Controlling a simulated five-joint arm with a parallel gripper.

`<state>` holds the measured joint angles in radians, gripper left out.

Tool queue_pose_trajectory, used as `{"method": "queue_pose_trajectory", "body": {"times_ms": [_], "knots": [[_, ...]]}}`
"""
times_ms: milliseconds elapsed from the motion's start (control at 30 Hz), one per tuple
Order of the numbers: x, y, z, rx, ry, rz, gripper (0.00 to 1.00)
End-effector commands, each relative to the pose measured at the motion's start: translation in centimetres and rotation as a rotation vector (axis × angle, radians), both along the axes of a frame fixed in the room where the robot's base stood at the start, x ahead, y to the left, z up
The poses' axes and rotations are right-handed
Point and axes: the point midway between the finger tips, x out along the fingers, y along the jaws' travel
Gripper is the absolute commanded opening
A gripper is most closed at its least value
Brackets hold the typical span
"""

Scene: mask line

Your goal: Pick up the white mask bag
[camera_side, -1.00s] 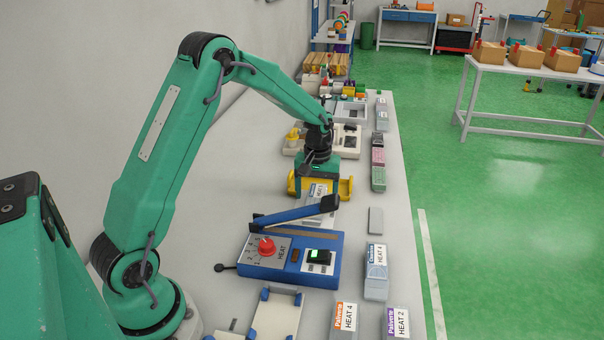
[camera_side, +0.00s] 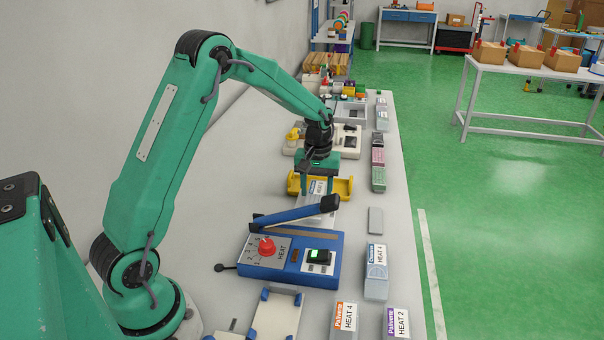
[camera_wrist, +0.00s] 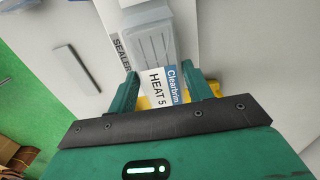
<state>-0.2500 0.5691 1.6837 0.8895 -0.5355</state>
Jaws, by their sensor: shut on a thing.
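The white mask bag (camera_wrist: 150,45) is pale grey-white with a ribbed pleated body. Its label reads "Clearbrim HEAT 5" in the wrist view. My gripper (camera_wrist: 160,72) is shut on the label end of the bag, one green finger on each side. In the side view the bag (camera_side: 315,205) hangs below my gripper (camera_side: 318,184), between the yellow holder (camera_side: 344,186) and the sealer's blue lever (camera_side: 298,212). The lever hides the bag's lower part, so I cannot tell whether it clears the table.
The blue heat sealer (camera_side: 278,262) with a red knob stands in front of the bag. Bags labelled HEAT 4 (camera_side: 376,270) and HEAT 2 (camera_side: 397,322) lie along the right side. A grey block (camera_side: 376,220) lies right of the lever. Boxes and machines crowd the table behind.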

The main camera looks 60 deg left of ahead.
Motion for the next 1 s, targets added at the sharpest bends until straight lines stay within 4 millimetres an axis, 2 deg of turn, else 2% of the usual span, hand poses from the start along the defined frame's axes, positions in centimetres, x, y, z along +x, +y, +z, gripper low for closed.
{"method": "queue_pose_trajectory", "body": {"times_ms": [400,600,1000], "knots": [[0.1,0.0,6.0,0.001,-0.005,0.0,0.28],[0.1,0.0,8.3,0.001,-0.004,0.0,0.28],[0.0,0.0,9.0,0.0,0.0,0.0,0.28]]}}
